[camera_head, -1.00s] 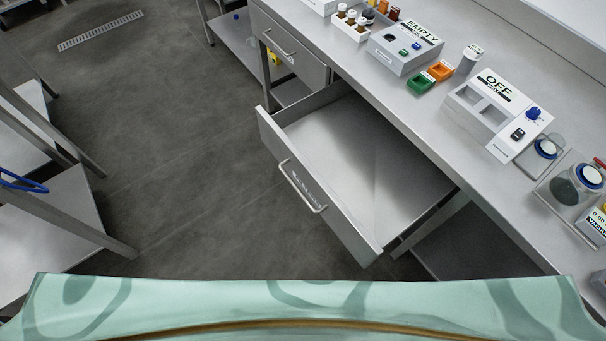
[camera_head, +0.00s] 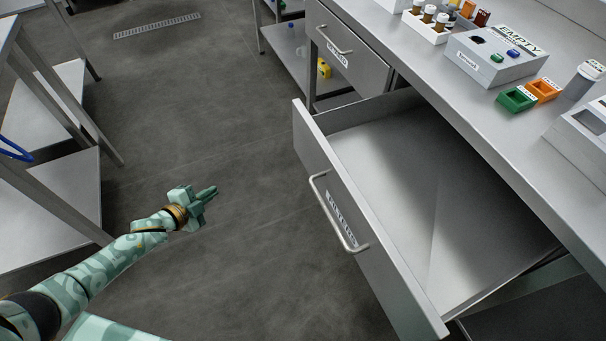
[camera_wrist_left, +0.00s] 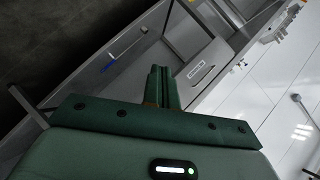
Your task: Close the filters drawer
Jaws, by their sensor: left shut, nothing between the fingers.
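The open drawer (camera_head: 345,215) is pulled far out from under the steel bench. It looks empty inside. Its front carries a bar handle (camera_head: 330,212) and a label too blurred to read for certain. My left gripper (camera_head: 208,193) is shut and empty, over the floor to the left of the drawer front, clearly apart from it. In the left wrist view the shut fingers (camera_wrist_left: 160,85) point toward grey steel furniture. My right gripper is not in view.
A closed drawer (camera_head: 348,50) sits farther back under the same bench. The bench top holds a grey box marked EMPTY (camera_head: 497,55), a green tray (camera_head: 517,98) and an orange tray (camera_head: 544,90). Steel shelving (camera_head: 55,190) stands at the left. The floor between is clear.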

